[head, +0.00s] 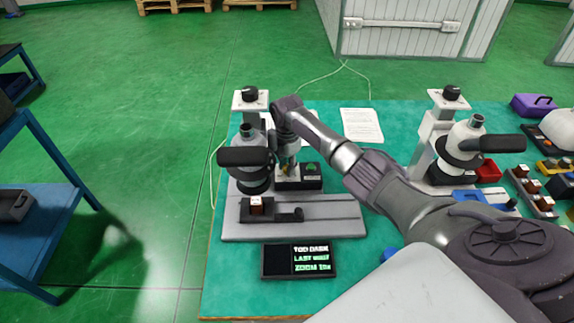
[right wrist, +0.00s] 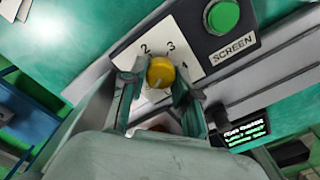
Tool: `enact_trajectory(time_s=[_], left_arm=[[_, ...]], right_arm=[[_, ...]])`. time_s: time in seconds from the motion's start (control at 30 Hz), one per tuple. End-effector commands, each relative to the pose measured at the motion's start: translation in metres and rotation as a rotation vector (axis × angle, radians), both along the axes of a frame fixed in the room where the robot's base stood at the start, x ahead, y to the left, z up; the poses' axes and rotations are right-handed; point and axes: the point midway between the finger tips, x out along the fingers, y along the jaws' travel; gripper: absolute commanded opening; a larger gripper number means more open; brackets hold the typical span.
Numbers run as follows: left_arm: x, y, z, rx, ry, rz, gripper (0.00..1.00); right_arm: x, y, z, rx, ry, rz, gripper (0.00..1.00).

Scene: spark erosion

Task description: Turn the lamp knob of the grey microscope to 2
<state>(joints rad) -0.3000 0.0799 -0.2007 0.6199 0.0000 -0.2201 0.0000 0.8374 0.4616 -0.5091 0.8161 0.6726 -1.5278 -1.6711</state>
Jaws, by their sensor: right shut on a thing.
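The grey microscope (head: 290,218) stands at the left of the green-topped table, with a grey base and a black eyepiece tube. Its yellow lamp knob (right wrist: 160,72) sits on a white dial plate; the numbers 2, 3 and 4 are readable beside it in the right wrist view. A pale mark shows on the knob's lower left side, away from the 2. My right gripper (right wrist: 157,88) is shut on the knob, a finger on either side. In the head view my right gripper (head: 287,170) is at the dark control box behind the base. My left gripper is out of view.
A green SCREEN button (right wrist: 222,17) is beside the dial. A display (head: 299,261) in front reads "TOO DARK". A second microscope (head: 462,145) stands to the right, among a red bin (head: 489,171) and small parts. A paper sheet (head: 362,125) lies behind my arm.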

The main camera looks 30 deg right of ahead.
Motion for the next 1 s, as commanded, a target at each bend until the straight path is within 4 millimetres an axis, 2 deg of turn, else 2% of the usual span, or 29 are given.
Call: enact_trajectory(time_s=[0.37, 1.0], left_arm=[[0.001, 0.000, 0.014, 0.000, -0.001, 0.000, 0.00], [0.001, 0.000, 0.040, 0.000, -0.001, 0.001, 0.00]], right_arm=[[0.001, 0.000, 0.003, 0.001, -0.001, -0.211, 0.00], [0.002, 0.000, 0.004, 0.000, -0.003, -0.816, 0.00]])
